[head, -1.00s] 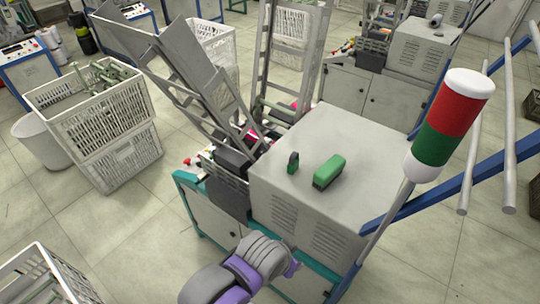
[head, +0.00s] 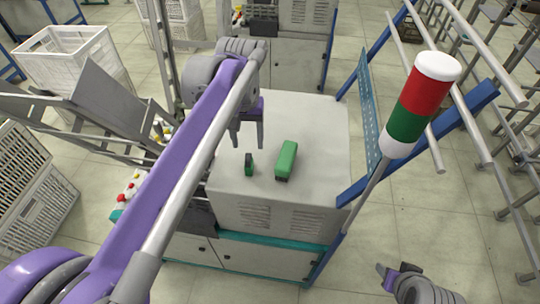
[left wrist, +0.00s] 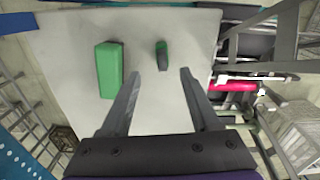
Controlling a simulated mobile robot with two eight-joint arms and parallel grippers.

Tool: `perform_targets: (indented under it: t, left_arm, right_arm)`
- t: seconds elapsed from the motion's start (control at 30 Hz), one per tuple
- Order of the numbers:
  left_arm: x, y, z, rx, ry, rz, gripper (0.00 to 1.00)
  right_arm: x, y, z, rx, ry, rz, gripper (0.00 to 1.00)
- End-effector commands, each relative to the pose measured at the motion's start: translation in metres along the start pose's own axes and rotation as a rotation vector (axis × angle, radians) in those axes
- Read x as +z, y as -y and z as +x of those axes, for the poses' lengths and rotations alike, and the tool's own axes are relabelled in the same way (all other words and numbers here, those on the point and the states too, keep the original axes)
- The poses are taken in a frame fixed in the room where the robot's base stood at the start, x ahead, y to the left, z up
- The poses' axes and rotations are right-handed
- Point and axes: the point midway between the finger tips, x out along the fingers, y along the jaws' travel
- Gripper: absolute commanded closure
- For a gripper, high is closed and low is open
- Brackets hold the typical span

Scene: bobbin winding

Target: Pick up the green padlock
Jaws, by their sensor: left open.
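The small green padlock (head: 249,165) with a dark shackle stands on the flat grey top of a machine cabinet (head: 320,120). In the left wrist view the padlock (left wrist: 162,60) is beyond the fingertips, about in line with the gap between them. My left gripper (head: 247,142) is open and empty, pointing down over the cabinet top; it also shows in the left wrist view (left wrist: 160,73). It is not touching the padlock. My right gripper (head: 386,275) shows at the bottom right, away from the cabinet, its jaw opening unclear.
A larger green block (head: 287,158) lies right of the padlock in the head view and left of it in the left wrist view (left wrist: 109,70). A red, green and white signal lamp (head: 420,105) and blue rails stand at the right. Metal chutes and crates (head: 70,60) are at the left.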

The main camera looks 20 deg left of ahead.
Motion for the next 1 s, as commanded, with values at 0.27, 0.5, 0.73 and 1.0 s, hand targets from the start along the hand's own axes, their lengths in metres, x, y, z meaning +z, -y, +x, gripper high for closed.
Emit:
perform_targets:
  t: [0.27,0.5,0.73,1.0]
  left_arm:
    - [-0.003,0.001,0.035,-0.002,0.012,-0.008,0.38]
    - [-0.003,0.001,0.056,-0.002,0.01,-0.007,0.38]
    - [-0.005,0.002,0.087,-0.002,0.01,-0.007,0.38]
    - [-0.005,0.002,0.106,-0.002,0.01,-0.007,0.38]
  right_arm:
    - [0.003,0.0,0.003,0.0,0.003,0.0,0.47]
    - [0.004,0.0,0.003,0.0,0.004,0.0,0.47]
    - [0.002,0.0,0.001,0.0,0.002,0.0,0.47]
    - [0.003,0.0,0.002,0.0,0.003,0.0,0.47]
